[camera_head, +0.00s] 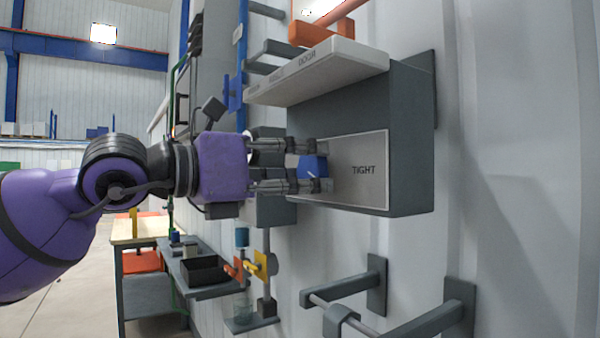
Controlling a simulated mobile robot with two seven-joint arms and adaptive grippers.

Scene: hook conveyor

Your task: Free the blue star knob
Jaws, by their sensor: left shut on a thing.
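The blue star knob (312,167) sits on the front of a grey wall box, at the left part of a light plate (362,170) marked TIGHT. My left gripper (316,171) reaches in from the left, with one finger above the knob and one below. It is shut on the knob, and the fingers hide part of it. The knob is still at the plate; its thread or stem is hidden. My right gripper is not in view.
A white lettered ledge (320,70) juts out above the plate. Grey wall brackets (345,290) stick out below right. A shelf with a black bin (205,270) and a yellow part (262,264) is below left. A wooden-topped table (140,230) stands farther back.

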